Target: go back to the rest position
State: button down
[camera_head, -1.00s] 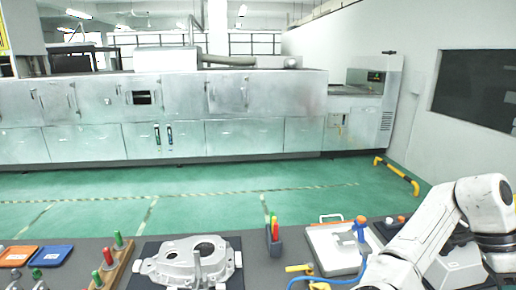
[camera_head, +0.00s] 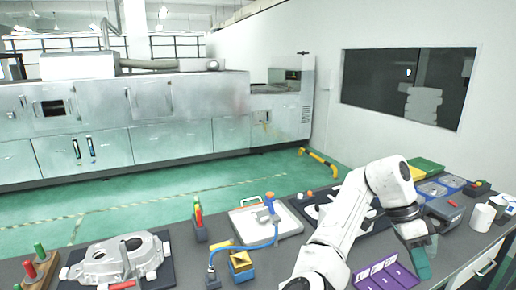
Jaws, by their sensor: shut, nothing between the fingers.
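My white arm rises at the right of the head view and bends over at its elbow. My gripper (camera_head: 418,258) hangs at its end, pointing down over the right part of the bench. It is shut, with nothing seen held in it. A teal-green part shows at its lower end; I cannot tell its exact shape. A purple tray with compartments (camera_head: 402,275) lies just left of the gripper. I cannot tell how high the gripper is above the bench.
A grey aluminium casting (camera_head: 103,262) lies on a dark mat at the left, by a peg rack (camera_head: 40,272). A white tray (camera_head: 287,220) and yellow block (camera_head: 240,265) stand mid-bench. Blue bins (camera_head: 432,188), a green tray (camera_head: 425,167) and a white roll (camera_head: 483,217) are at the right.

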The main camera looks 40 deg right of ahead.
notch_tip(320, 180, down, 8)
jog(key=s+d+n+t+h, duration=0.1)
jog(key=s+n+t+h, duration=0.1)
jog(key=n+h, duration=0.45)
jog(key=w+a+f+n+t+b, duration=0.1)
jog(key=w+a+f+n+t, duration=0.1)
jog(key=a+f+n+t, duration=0.4)
jog(key=s+a+f+n+y, duration=0.3)
jog(key=a+f+n, duration=0.3)
jog(key=a, duration=0.5)
jog(key=s+a+f+n+y, duration=0.3)
jog(key=a+f+n, duration=0.3)
jog(key=a, duration=0.5)
jog(key=shift+s+f+n+b, duration=0.35)
jog(key=shift+s+n, duration=0.05)
jog(key=shift+n, duration=0.85)
